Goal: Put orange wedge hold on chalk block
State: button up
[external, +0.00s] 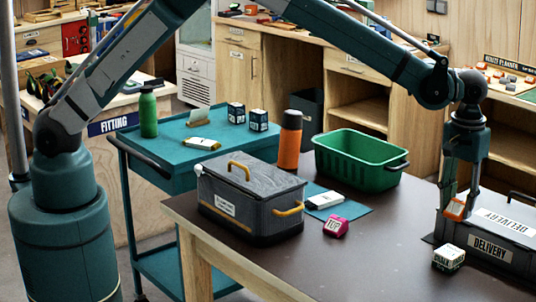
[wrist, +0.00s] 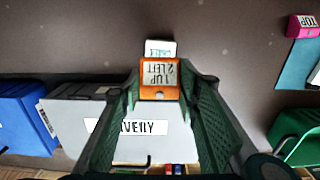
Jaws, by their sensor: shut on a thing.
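The orange wedge hold (external: 455,209) is between the fingertips of my gripper (external: 459,204), above the table beside the delivery case. In the wrist view the orange hold (wrist: 159,79) sits between both fingers of my gripper (wrist: 159,88), its white label facing the camera. The chalk block (external: 449,258), a small white block with dark markings, lies on the dark table near the case's front. In the wrist view the chalk block (wrist: 160,49) shows just beyond the hold, partly hidden by it. The hold appears raised and apart from the block.
The grey delivery case (external: 488,240) stands close beside my gripper. A pink hold (external: 336,227), a grey box with yellow handles (external: 249,203), an orange bottle (external: 289,140) and a green crate (external: 358,163) stand to the left. The table between pink hold and chalk block is clear.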

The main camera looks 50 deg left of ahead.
send_over(451, 250)
jog(key=shift+f, duration=3.15)
jog(key=shift+f, duration=0.1)
jog(key=shift+f, duration=1.75)
jog(key=shift+f+b, duration=0.15)
jog(key=shift+b, duration=0.2)
jog(key=o, duration=0.8)
jog(key=shift+o, duration=0.4)
notch_tip(451, 250, up, 12)
jog(key=shift+s+r+p, duration=0.1)
jog(key=shift+r+p, duration=0.05)
jog(key=shift+p, duration=0.25)
